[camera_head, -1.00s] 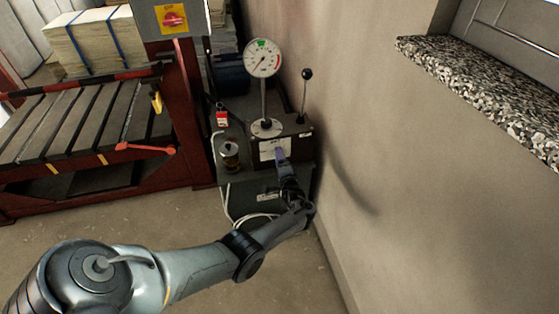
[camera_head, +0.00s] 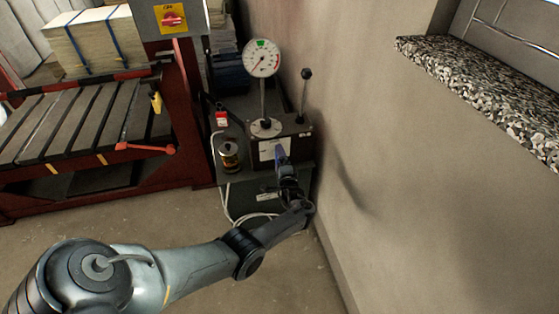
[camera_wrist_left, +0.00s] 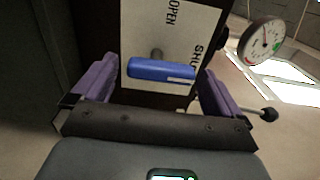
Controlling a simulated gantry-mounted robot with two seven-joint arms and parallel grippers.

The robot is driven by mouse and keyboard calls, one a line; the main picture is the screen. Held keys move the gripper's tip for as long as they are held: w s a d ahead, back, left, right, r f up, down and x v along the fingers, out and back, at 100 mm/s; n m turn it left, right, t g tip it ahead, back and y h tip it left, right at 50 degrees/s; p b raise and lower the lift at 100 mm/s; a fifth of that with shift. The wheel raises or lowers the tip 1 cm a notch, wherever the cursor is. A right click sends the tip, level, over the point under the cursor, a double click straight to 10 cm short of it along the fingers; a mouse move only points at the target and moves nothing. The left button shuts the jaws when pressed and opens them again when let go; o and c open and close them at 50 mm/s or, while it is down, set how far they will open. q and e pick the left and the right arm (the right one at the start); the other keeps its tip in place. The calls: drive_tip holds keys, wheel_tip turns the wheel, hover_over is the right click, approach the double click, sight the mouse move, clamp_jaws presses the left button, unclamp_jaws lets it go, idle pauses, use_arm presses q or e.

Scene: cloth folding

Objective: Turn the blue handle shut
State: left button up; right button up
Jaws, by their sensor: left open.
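The blue handle (camera_wrist_left: 160,71) lies crosswise in the left wrist view, in front of a short shaft on a pale plate (camera_wrist_left: 178,22) marked OPEN and SHUT. Its longer side points right, towards the SHUT lettering. In the head view my left gripper (camera_head: 283,163) is at the front of the dark valve box (camera_head: 294,134) and partly hides the plate. My right gripper is not in view.
A dial gauge (camera_head: 262,58) on a post and a black-knobbed lever (camera_head: 305,92) rise from the box. A can (camera_head: 229,155) stands left of it. A wall (camera_head: 365,130) is close on the right.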

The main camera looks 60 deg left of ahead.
use_arm(q)
drive_tip(key=shift+d, duration=0.1)
drive_tip(key=p+v, duration=0.4)
drive_tip(key=v, duration=0.6)
drive_tip(key=shift+d, duration=0.3)
drive_tip(key=shift+s, duration=0.15)
